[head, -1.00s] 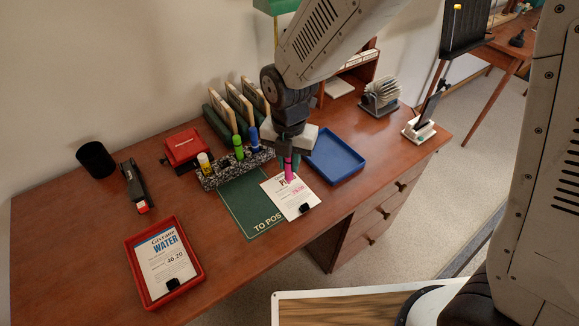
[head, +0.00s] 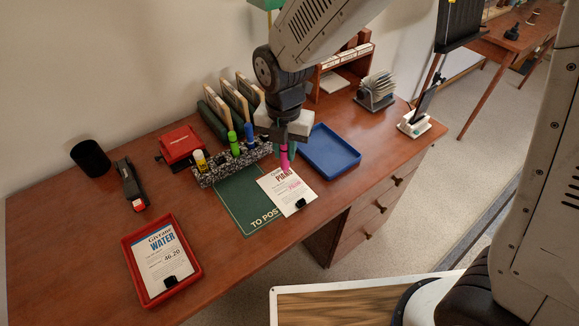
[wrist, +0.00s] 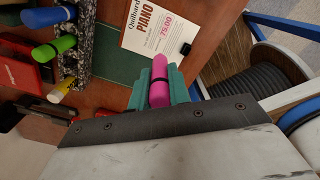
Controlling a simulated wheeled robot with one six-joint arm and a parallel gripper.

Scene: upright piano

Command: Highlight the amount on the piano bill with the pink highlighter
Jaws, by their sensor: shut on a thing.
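The pink highlighter (head: 284,158) is in my gripper (head: 284,148), its pink end pointing down at the top edge of the piano bill (head: 283,197). In the wrist view the teal fingers (wrist: 159,97) are closed around the highlighter (wrist: 160,72). The piano bill (wrist: 140,38) is white, with a black clip at its lower edge. Its amount, 75.00 (wrist: 165,27), shows in pink-red; I cannot tell print from marking. The tip seems raised off the paper, but the gap is hard to judge. The bill lies partly on a green "TO POST" mat (head: 237,198).
A speckled holder (head: 208,178) with yellow, green and blue highlighters stands left of my gripper. A blue tray (head: 334,164) is at the right. A red tray (head: 194,272) holds the water bill (head: 158,275). A stapler (head: 131,186) and black cup (head: 91,158) are farther left.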

